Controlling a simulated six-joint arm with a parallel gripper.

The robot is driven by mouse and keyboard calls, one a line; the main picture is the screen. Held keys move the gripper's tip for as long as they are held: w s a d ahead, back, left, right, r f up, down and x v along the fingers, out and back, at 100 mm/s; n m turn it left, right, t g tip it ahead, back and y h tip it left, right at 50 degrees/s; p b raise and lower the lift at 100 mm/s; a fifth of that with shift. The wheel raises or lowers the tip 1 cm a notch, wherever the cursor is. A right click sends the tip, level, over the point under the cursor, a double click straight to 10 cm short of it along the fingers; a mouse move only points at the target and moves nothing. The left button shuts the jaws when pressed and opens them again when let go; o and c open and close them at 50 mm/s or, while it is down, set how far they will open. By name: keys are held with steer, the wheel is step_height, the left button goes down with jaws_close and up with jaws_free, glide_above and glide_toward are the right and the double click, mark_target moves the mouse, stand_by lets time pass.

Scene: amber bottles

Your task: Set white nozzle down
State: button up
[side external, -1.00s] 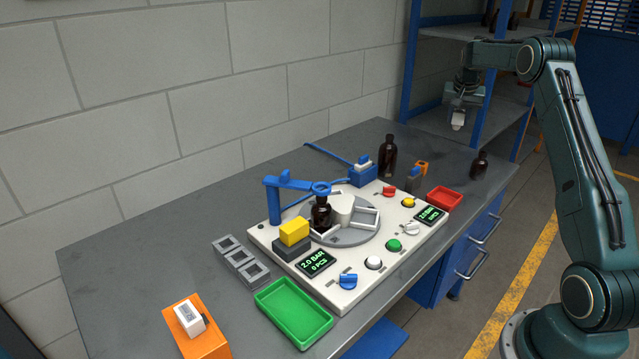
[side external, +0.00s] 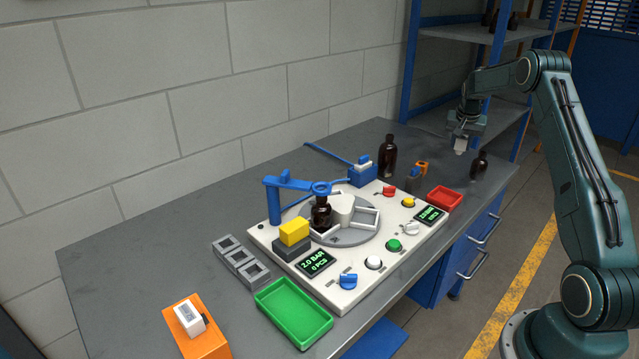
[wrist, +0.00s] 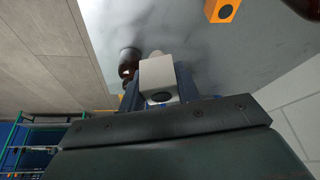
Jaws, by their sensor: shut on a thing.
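My gripper (side external: 462,143) is shut on the white nozzle (side external: 460,146) and holds it above the far right end of the grey table. In the wrist view the white nozzle (wrist: 158,80) is a pale block with a dark round opening, between my blue fingers. A dark amber bottle (side external: 479,166) stands on the table just right of and below the nozzle in the side view. It also shows behind the nozzle in the wrist view (wrist: 127,70). The nozzle's underside and its exact height above the table cannot be told.
A taller amber bottle (side external: 388,157), an orange block (side external: 422,167) and a red tray (side external: 445,199) stand left of my gripper. A white control panel (side external: 300,272) with a turntable fills the middle. A green tray (side external: 293,313) lies in front. A blue-framed shelf (side external: 455,33) stands behind.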

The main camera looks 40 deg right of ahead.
mark_target(460, 149)
steer(key=shift+f, duration=5.8)
steer(key=shift+f, duration=0.1)
steer(key=o, duration=1)
steer(key=shift+c, duration=0.2)
steer(key=v, duration=1.2)
steer(key=shift+s, duration=0.1)
